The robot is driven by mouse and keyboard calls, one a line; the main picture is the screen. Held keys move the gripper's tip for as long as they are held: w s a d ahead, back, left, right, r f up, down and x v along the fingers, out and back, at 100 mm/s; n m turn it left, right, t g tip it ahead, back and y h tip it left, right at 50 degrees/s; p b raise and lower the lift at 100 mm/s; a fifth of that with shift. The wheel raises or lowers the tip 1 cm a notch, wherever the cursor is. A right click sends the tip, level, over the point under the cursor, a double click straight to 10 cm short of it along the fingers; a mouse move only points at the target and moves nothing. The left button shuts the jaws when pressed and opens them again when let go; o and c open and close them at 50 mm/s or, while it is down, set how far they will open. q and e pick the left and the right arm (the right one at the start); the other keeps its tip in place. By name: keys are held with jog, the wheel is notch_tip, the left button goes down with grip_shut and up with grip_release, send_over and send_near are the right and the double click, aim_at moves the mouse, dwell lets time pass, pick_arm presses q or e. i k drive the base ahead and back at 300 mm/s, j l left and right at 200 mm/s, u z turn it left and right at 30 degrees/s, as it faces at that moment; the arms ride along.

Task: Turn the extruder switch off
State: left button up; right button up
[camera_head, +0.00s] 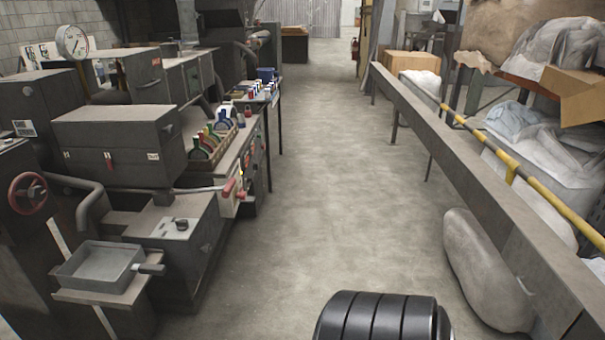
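The dark extruder machinery (120,140) stands along the left side. A low metal box (178,232) at its front carries a light plate with small dark controls (181,225) on top. A light control panel (228,203) with red and yellow parts faces the aisle beyond it, and a lever with a red end (226,187) reaches towards it. Which of these is the extruder switch, and its position, I cannot tell. Neither my left nor my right gripper is in view.
A metal tray with a handle (98,267) and a red handwheel (27,193) are at near left. A long beam (455,160) and wrapped bundles (487,268) line the right. The concrete aisle (325,180) between is clear.

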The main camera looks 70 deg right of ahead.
aim_at(242, 195)
jog(key=z, duration=1.8)
jog(key=u, duration=0.25)
jog(key=i+l+u, duration=0.15)
jog(key=u, duration=0.2)
jog(key=i+l+u, duration=0.15)
jog(key=u, duration=0.2)
jog(key=i+l+u, duration=0.1)
jog(key=l+u, duration=0.25)
jog(key=j, duration=0.1)
